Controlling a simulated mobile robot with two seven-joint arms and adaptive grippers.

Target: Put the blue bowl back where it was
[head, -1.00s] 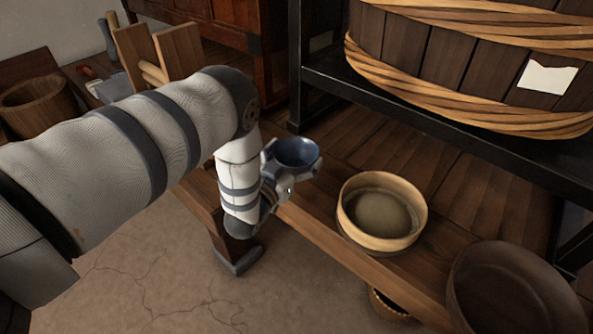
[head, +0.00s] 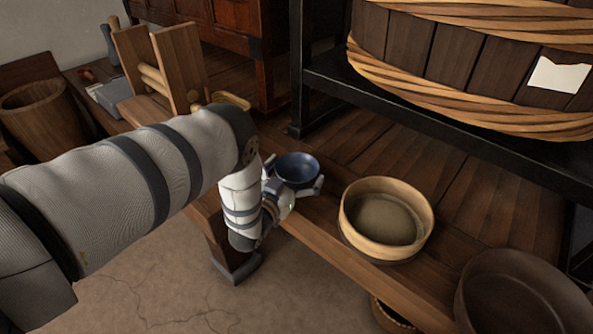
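The small dark blue bowl (head: 297,168) is upright at the wooden bench, left of the round sieve. It appears to rest on the boards, though its underside is partly hidden by my gripper. My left gripper (head: 295,177) is at the near side of the bowl, low over the bench's front edge. Its fingers are spread, one at the bowl's left and one at its lower right, with a gap showing at the right finger. My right gripper is not in view.
A pale round sieve (head: 386,220) stands right of the bowl, and a dark wooden bowl (head: 520,295) lies farther right. A black rack (head: 420,118) with a large rope-bound tub (head: 430,60) rises behind. A wooden stand (head: 180,65) is at the left. Bare boards lie behind the bowl.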

